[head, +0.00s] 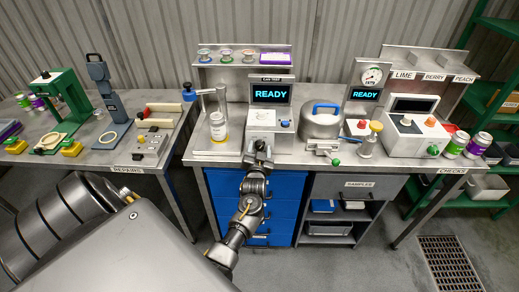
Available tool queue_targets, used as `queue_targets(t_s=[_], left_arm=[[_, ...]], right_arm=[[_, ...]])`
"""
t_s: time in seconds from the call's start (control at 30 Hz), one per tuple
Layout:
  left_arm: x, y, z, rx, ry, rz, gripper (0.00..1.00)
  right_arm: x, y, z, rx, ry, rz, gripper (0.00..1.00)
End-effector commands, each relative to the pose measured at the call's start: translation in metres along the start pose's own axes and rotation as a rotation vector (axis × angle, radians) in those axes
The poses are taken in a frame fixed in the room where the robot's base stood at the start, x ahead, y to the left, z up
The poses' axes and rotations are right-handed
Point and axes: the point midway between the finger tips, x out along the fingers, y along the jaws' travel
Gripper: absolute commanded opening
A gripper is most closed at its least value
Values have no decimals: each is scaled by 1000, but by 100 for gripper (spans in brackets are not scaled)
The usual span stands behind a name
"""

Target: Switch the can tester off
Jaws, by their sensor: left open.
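The can tester (262,118) stands on the middle bench, a grey box under a small "CAN TEST" sign. Its screen (270,93) reads "READY" in cyan on black. A small blue button (285,124) shows on its right front. My left gripper (259,147) is open and empty at the tester's front lower edge. I cannot tell whether it touches the tester. The gripper hides part of the tester's lower front. My right gripper is not in view.
A can (218,127) stands under a spout left of the tester. A metal dome with a blue handle (326,106) stands right of it. Further right are a gauge station with a second "READY" screen (365,94) and a white console (413,136). Blue drawers (285,187) lie below.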

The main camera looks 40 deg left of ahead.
Motion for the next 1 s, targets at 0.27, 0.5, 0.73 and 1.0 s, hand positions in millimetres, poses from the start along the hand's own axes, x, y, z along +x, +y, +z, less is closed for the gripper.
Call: queue_targets(t_s=[0.27,0.5,0.73,1.0], left_arm=[[0,0,0,0,0,0,26],[0,0,0,-2,0,0,9],[0,0,1,-53,2,0,9],[0,1,2,-239,10,-3,9]], right_arm=[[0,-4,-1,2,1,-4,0],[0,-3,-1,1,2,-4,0],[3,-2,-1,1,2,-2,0],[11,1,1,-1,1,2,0]])
